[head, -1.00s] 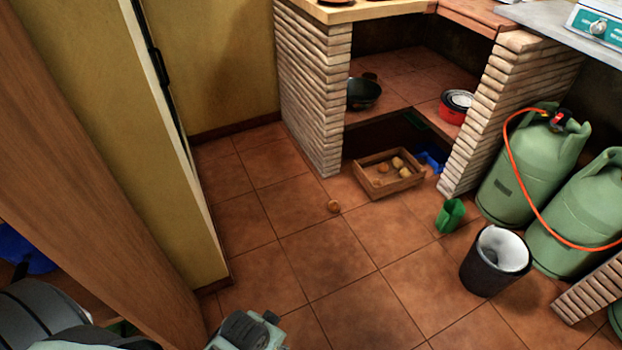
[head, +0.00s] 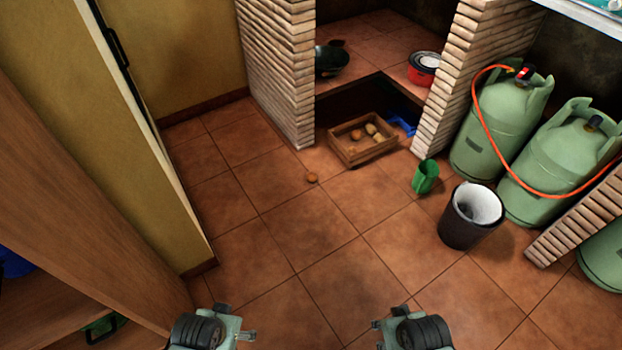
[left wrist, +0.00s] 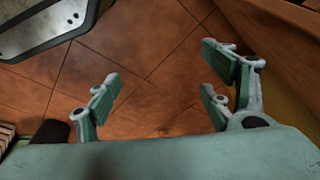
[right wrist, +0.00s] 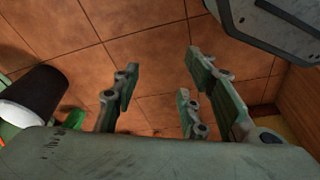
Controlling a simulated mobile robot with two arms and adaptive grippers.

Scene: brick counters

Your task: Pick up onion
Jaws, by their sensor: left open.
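A small round orange-brown onion (head: 312,178) lies alone on the tiled floor in the head view, left of a wooden crate. My left gripper (head: 243,335) is at the bottom of the head view, well short of the onion. In the left wrist view its fingers (left wrist: 160,80) are spread, with only floor between them. My right gripper (head: 377,328) is at the bottom, right of the left one, also apart from the onion. In the right wrist view its fingers (right wrist: 160,78) are spread and empty. I cannot clearly make out the onion in either wrist view.
The wooden crate (head: 364,151) holds several round brownish items. A green container (head: 426,177), a black bin (head: 470,222) and green gas cylinders (head: 499,128) stand to the right. A brick pillar (head: 280,72) is behind the onion. A wooden cabinet (head: 75,170) borders the left. The middle floor is clear.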

